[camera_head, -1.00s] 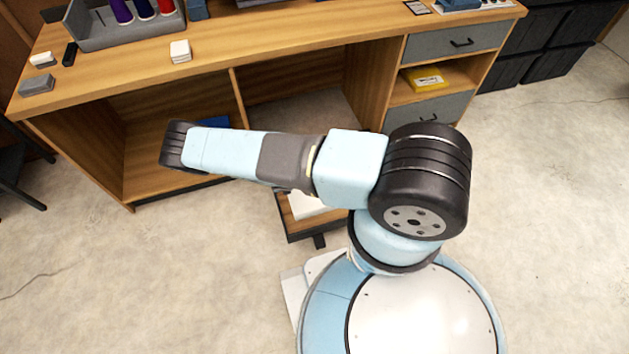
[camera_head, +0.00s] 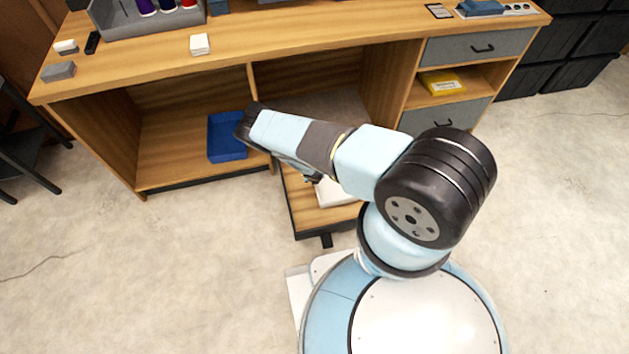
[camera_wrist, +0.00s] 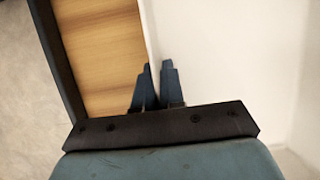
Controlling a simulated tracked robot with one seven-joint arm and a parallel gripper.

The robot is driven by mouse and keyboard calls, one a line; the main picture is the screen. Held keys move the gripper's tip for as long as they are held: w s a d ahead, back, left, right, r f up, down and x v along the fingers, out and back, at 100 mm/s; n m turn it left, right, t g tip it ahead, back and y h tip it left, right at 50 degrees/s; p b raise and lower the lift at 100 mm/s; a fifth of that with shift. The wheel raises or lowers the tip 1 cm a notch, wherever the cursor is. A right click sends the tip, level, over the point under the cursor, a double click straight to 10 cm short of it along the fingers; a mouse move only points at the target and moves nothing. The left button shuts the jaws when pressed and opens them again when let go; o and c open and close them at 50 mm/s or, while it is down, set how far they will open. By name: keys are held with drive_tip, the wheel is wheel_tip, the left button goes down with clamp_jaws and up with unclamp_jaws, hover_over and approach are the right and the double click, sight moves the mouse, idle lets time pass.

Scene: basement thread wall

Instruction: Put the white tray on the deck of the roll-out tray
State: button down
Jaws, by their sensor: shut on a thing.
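The white tray (camera_head: 338,192) shows in the head view partly hidden behind my arm, over the wooden deck of the roll-out tray (camera_head: 312,217). In the wrist view the white tray (camera_wrist: 225,60) fills the right side, with its near wall running up between my fingers. My gripper (camera_wrist: 157,68) is shut on that wall. The bare wooden deck (camera_wrist: 103,55) and its dark rim lie to the left of the wall. In the head view my gripper (camera_head: 313,178) is mostly hidden by my arm. I cannot tell whether the white tray touches the deck.
The roll-out tray extends from under the wooden desk (camera_head: 300,55). A blue tray (camera_head: 227,137) sits in the left bay. Drawers (camera_head: 470,46) and a shelf with a yellow item (camera_head: 442,83) are at the right. Open floor (camera_head: 190,260) lies in front.

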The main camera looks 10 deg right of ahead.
drive_tip(key=shift+f, duration=1.25)
drive_tip(key=c, duration=1.2)
unclamp_jaws()
drive_tip(key=shift+c, duration=0.2)
drive_tip(key=shift+s+a+r, duration=0.1)
drive_tip(key=v, duration=1.2)
